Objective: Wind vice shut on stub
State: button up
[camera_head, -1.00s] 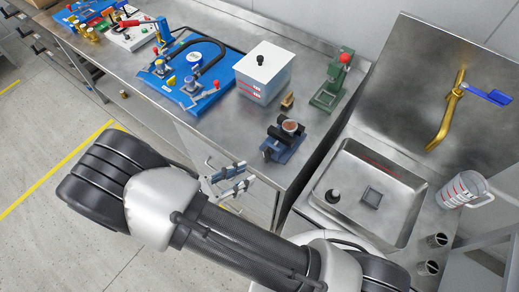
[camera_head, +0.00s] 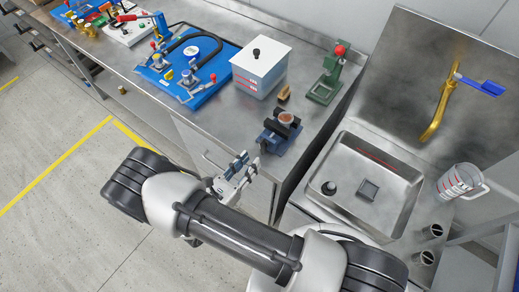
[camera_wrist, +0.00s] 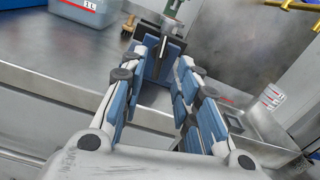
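The vice (camera_head: 272,144) is small and blue with dark jaws, near the front right corner of the steel bench. A round copper-coloured stub (camera_head: 286,118) sits upright at its jaws; whether the jaws touch it I cannot tell. My gripper (camera_head: 246,165) is open and empty, just off the bench's front edge, pointing at the vice and apart from it. In the wrist view the vice (camera_wrist: 163,66) shows ahead between my two spread fingers.
Behind the vice are a white-lidded box (camera_head: 260,67), a small brush (camera_head: 284,93) and a green press with a red knob (camera_head: 327,76). A blue pump board (camera_head: 205,88) lies left. A sink (camera_head: 361,205) with a brass tap (camera_head: 437,112) is right. Floor in front is clear.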

aim_at(263, 146)
jog(key=x, duration=0.6)
jog(key=shift+w+d, duration=0.15)
grip_shut()
